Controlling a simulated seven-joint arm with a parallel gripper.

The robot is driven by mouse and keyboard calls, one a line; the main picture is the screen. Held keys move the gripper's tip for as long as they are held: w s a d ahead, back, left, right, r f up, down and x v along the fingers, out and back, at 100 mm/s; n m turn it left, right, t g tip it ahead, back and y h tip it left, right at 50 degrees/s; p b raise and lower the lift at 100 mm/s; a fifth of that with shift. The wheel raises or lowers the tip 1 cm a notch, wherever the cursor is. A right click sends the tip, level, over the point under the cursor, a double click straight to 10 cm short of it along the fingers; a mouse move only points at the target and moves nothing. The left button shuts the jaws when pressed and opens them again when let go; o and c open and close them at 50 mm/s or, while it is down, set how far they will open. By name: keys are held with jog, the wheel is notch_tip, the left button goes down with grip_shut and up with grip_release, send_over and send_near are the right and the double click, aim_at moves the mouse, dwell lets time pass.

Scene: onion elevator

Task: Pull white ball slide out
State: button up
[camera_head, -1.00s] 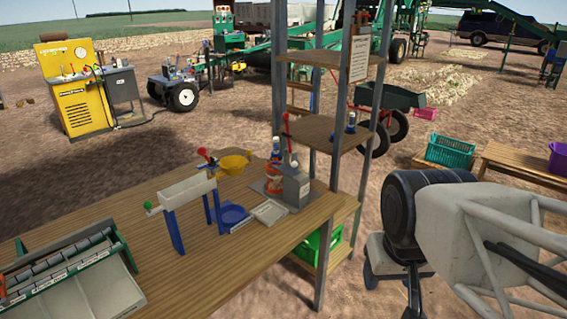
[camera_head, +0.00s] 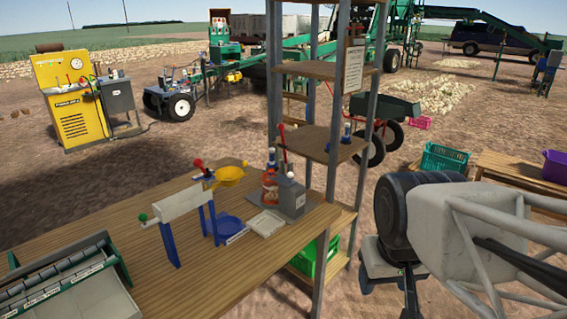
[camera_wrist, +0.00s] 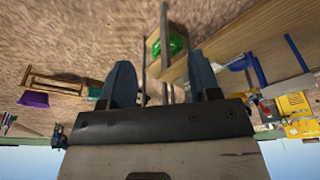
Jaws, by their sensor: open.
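A pale trough (camera_head: 178,200) on blue legs stands on the wooden table, with a green ball (camera_head: 143,217) at its near left end. A red ball (camera_head: 198,163) tops a lever by its far end, beside a yellow funnel (camera_head: 230,174). A grey box (camera_head: 289,197) with a small pale knob on top stands to the right; I cannot tell for sure which part is the white ball slide. My gripper (camera_wrist: 161,62) shows in the wrist view with two blue fingers spread and nothing between them.
A shelf rack (camera_head: 325,140) with upright posts stands at the table's right edge. A green sorting tray (camera_head: 75,285) sits at the table's front left. The table's front middle is bare.

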jog(key=w+a+r+n+g, duration=0.1)
jog(key=w+r+n, duration=0.2)
jog(key=w, duration=0.5)
jog(key=w+r+n, duration=0.2)
jog(key=w+r, duration=0.1)
jog(key=w, duration=0.5)
jog(key=n+g, duration=0.4)
jog(key=n, duration=1.1)
send_over(291, 175)
jog(key=w, duration=0.2)
jog(key=w+x, duration=0.1)
jog(key=x, duration=0.8)
jog(key=w+x, duration=0.1)
jog(key=x, duration=0.4)
jog(key=shift+w+a+f, duration=0.15)
jog(key=shift+w+f, duration=0.15)
jog(key=shift+w+a+f, duration=0.15)
jog(key=shift+w+f, duration=0.25)
jog(key=shift+w, duration=0.05)
jog(key=shift+f, duration=0.1)
jog(key=shift+x, duration=3.8)
